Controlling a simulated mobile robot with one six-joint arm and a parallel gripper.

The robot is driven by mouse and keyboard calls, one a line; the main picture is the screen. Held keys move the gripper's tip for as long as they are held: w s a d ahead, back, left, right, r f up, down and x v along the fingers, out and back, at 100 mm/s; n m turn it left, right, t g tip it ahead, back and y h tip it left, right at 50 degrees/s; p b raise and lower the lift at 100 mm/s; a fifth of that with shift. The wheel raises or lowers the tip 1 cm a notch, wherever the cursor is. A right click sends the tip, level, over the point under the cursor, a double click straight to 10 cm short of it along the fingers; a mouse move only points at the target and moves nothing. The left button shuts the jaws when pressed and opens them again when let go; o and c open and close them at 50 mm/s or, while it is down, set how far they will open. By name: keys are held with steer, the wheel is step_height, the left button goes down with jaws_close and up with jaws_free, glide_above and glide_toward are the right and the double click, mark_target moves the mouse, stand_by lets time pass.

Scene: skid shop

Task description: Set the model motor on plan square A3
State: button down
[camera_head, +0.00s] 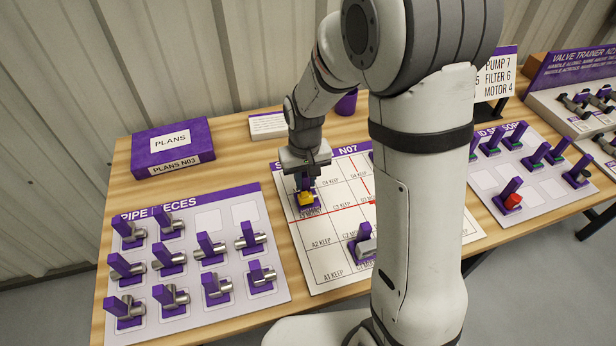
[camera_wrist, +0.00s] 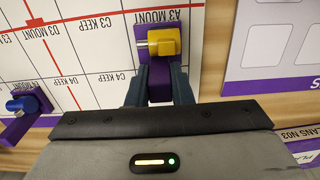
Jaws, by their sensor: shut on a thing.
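My gripper (camera_head: 305,190) points down over the plan sheet (camera_head: 309,255) and is shut on the purple upright of a yellow piece, which I take as the model motor. The yellow block (camera_wrist: 165,42) has a short silver shaft at its left side in the wrist view and a purple base (camera_wrist: 141,33). In the head view the yellow block (camera_head: 306,199) shows just below the fingers. It is by the A3 MOUNT label (camera_wrist: 173,15), at the sheet's left edge. I cannot tell whether its base touches the sheet.
A blue piece (camera_wrist: 22,104) on a purple base sits near D4. A grey piece (camera_head: 366,247) stands lower on the sheet, partly behind my arm. The pipe pieces board (camera_head: 197,310) is left, a purple PLANS box (camera_head: 172,140) behind it. A sensor board (camera_head: 548,190) is right.

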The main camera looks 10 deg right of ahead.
steer(key=shift+f+b, duration=0.35)
steer(key=shift+f, duration=0.15)
steer(key=c, duration=1.2)
jaws_free()
steer(key=shift+r, duration=0.25)
steer(key=shift+r+p, duration=0.4)
steer(key=shift+p, duration=0.05)
steer(key=shift+r, duration=0.1)
steer(key=shift+r+p, duration=2.5)
steer(key=shift+r, duration=0.95)
steer(key=shift+f, duration=0.1)
